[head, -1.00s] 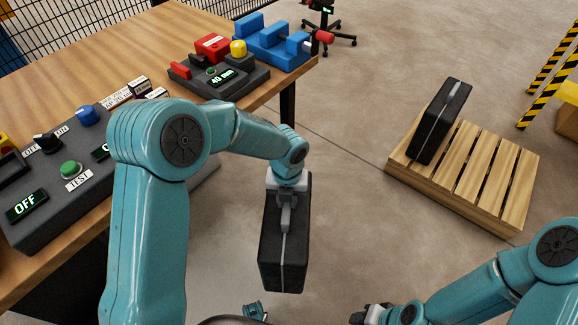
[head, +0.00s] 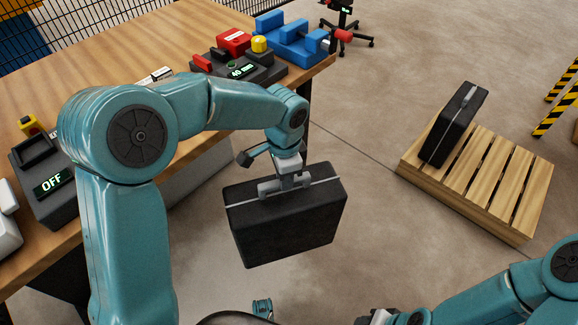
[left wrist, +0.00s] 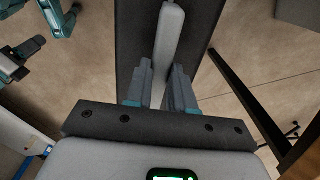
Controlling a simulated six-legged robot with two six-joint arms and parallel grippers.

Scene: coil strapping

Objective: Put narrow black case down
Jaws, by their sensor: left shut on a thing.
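A narrow black case (head: 288,222) with a pale strip along its top hangs from my left gripper (head: 286,184) in the head view, beside the table. My left gripper is shut on its handle. In the left wrist view the two fingers (left wrist: 160,90) stand on either side of the pale handle (left wrist: 168,45), with the dark case (left wrist: 205,25) beyond. The case is in the air above the floor, its broad side turned to the head camera. My right gripper (head: 378,317) shows only partly at the bottom edge of the head view, and its fingertips are unclear.
A second black case (head: 453,125) stands on a wooden pallet (head: 507,175) at the right, leaving bare slats to its right. The wooden table (head: 130,45) with control boxes and a blue device (head: 290,40) is at the left. Concrete floor (head: 365,215) between is clear.

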